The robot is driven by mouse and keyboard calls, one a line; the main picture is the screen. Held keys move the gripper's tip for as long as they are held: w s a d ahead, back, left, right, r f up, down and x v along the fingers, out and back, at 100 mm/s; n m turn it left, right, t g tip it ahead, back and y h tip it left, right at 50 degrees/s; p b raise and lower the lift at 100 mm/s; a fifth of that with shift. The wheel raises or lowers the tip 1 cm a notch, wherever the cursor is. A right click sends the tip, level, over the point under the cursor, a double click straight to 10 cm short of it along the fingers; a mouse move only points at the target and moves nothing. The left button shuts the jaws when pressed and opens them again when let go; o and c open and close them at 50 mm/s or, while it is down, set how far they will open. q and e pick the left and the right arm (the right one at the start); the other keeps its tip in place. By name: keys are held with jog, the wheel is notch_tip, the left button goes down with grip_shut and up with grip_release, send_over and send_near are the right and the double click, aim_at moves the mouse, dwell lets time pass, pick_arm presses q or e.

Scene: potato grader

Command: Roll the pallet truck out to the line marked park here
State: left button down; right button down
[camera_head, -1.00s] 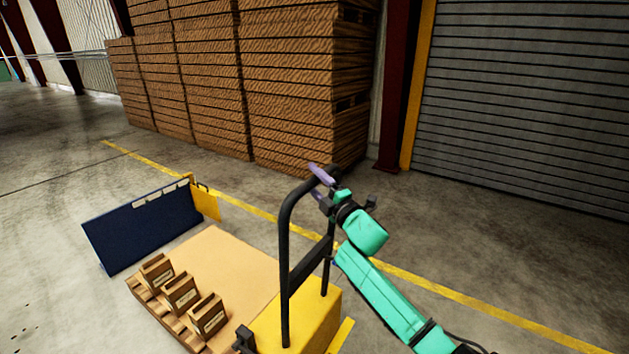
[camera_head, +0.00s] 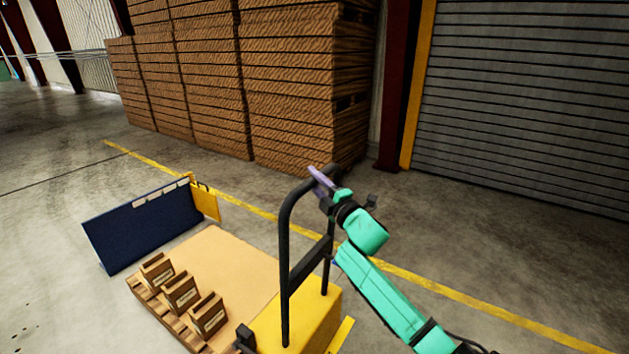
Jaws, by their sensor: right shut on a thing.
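The pallet truck (camera_head: 302,318) is at the bottom centre, a yellow body with a black looped handle (camera_head: 285,240) standing up from it. A wooden pallet with a tan top (camera_head: 225,265) lies directly beyond its body, to the left. My right gripper (camera_head: 322,182) is shut on the top right bend of the handle, its arm coming in from the lower right. My left gripper is not in view. I cannot make out a line marked park here; a yellow floor line (camera_head: 255,210) runs diagonally behind the truck.
A dark blue panel (camera_head: 145,228) with a yellow end (camera_head: 205,200) stands behind the pallet. Tall brown stacks (camera_head: 210,80) and a grey shutter (camera_head: 530,100) are at the back. Floor is clear at the right.

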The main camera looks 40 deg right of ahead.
jog(key=shift+f, duration=0.2)
dwell(0.7)
jog(key=shift+s+f+p, duration=0.15)
jog(key=shift+p, duration=0.15)
jog(key=shift+s+d, duration=0.2)
jog(key=shift+s, duration=0.3)
jog(key=c, duration=0.6)
grip_release()
jog(key=shift+s+r, duration=0.1)
jog(key=shift+r, duration=0.1)
jog(key=b+v, duration=0.1)
jog(key=v, duration=1.3)
jog(key=shift+s, duration=0.15)
